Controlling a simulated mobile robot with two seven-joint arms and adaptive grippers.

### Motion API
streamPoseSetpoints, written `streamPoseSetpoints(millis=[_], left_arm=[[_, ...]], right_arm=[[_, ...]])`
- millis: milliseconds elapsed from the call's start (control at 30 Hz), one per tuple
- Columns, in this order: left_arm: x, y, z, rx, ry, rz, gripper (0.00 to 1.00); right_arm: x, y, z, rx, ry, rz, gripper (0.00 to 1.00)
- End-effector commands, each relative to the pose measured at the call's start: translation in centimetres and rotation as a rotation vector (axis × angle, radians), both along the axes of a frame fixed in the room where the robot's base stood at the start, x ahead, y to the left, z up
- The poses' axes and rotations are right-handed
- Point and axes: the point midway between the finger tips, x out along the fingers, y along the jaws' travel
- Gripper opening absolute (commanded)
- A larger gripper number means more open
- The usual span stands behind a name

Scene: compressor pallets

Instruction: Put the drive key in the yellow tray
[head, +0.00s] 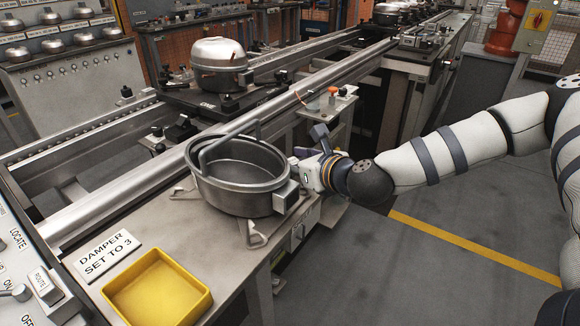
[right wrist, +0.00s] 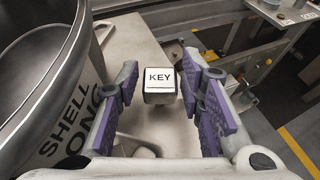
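The drive key (right wrist: 161,82) is a small dark block with a white top lettered KEY. In the right wrist view it stands near the bench edge, ahead of and between the purple finger pads of my right gripper (right wrist: 158,120). Gaps show on both sides, and the gripper is open and empty. In the head view the right gripper (head: 308,170) is beside the right side of the metal shell, partly hidden; I cannot make out the key there. The yellow tray (head: 157,290) is empty at the bench's near end. My left gripper is not in view.
The round metal shell (head: 238,172), lettered on its side, stands between tray and right gripper; it fills the left of the right wrist view (right wrist: 40,100). A DAMPER SET TO 3 sign (head: 107,255) lies behind the tray. A control panel (head: 30,275) is at left.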

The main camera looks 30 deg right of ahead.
Motion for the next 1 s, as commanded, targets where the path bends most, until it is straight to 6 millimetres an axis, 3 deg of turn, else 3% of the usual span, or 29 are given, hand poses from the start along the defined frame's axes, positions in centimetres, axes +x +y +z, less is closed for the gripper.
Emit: streamPoseSetpoints(millis=[267,400,767,867,1000], left_arm=[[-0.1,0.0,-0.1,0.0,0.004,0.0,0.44],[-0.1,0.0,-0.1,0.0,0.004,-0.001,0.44],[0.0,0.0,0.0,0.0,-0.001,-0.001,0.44],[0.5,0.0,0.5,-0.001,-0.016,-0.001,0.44],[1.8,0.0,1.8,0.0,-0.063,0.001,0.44]], right_arm=[[0.5,0.0,-0.2,0.001,0.0,0.001,0.33],[0.5,0.0,-0.2,0.0,0.0,0.001,0.01],[0.5,0.0,0.3,0.0,-0.002,0.001,0.0],[0.5,0.0,1.6,0.0,-0.007,0.001,0.0],[-0.1,-0.5,4.9,0.003,-0.017,-0.003,0.0]])
